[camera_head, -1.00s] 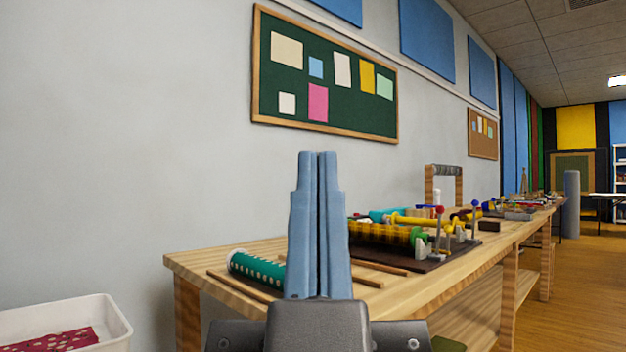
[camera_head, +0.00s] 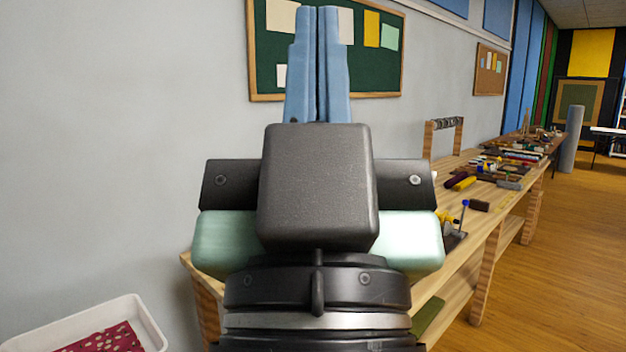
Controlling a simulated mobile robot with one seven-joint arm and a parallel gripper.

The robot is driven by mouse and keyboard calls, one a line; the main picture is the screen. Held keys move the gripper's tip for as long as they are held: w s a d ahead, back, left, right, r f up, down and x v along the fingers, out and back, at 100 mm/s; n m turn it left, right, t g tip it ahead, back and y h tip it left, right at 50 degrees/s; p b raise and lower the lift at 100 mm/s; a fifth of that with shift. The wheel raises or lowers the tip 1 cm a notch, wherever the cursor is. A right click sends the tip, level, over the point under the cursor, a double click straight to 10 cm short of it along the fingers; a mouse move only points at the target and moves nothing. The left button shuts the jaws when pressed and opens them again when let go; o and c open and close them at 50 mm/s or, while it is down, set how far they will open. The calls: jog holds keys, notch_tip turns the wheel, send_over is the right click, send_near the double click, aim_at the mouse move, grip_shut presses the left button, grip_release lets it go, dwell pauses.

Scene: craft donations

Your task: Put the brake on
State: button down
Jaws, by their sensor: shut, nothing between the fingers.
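My gripper (camera_head: 318,15) stands upright in the middle of the head view, its two blue fingers pressed together with nothing between them. It is raised in front of the green notice board. Its dark body hides much of the near workbench (camera_head: 465,262). At the right of my gripper a small part of a device with a blue-knobbed lever (camera_head: 464,212) shows on the bench. The rest of that device is hidden, and I cannot tell which part is the brake.
A white bin (camera_head: 150,322) with red patterned cloth (camera_head: 105,340) is at lower left. Several craft items lie farther along the bench, near a wooden frame (camera_head: 443,135). The wooden floor (camera_head: 570,260) at right is clear.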

notch_tip(320, 180, up, 16)
jog(key=p, duration=1.3)
jog(key=shift+r+p, duration=0.15)
jog(key=shift+p, duration=0.15)
